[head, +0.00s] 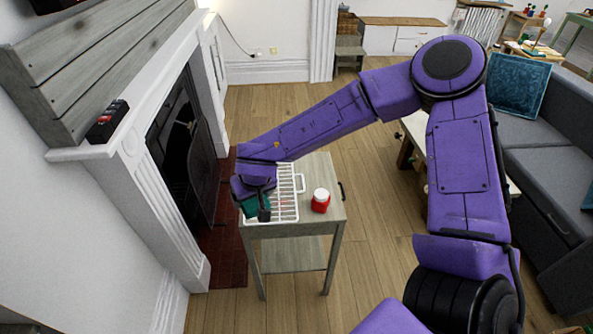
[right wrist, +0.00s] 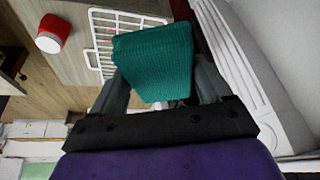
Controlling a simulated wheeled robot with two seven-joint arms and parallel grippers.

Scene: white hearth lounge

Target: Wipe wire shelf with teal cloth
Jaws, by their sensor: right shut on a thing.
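The white wire shelf (head: 287,191) lies on top of a small grey wooden side table. In the right wrist view its white grid (right wrist: 106,32) shows behind and to the left of the cloth. My right gripper (head: 262,205) is over the left part of the wire shelf. It is shut on the teal cloth (right wrist: 155,62), which is a folded ribbed pad between the two fingers. In the head view the cloth (head: 254,208) shows partly beneath the gripper. I cannot tell whether it touches the wires. My left gripper is not in view.
A red jar with a white lid (head: 320,201) stands on the side table (head: 328,170), right of the wire shelf. The white fireplace (head: 130,170) is close on the left. A grey sofa (head: 545,165) is at the right. Open wooden floor lies behind the table.

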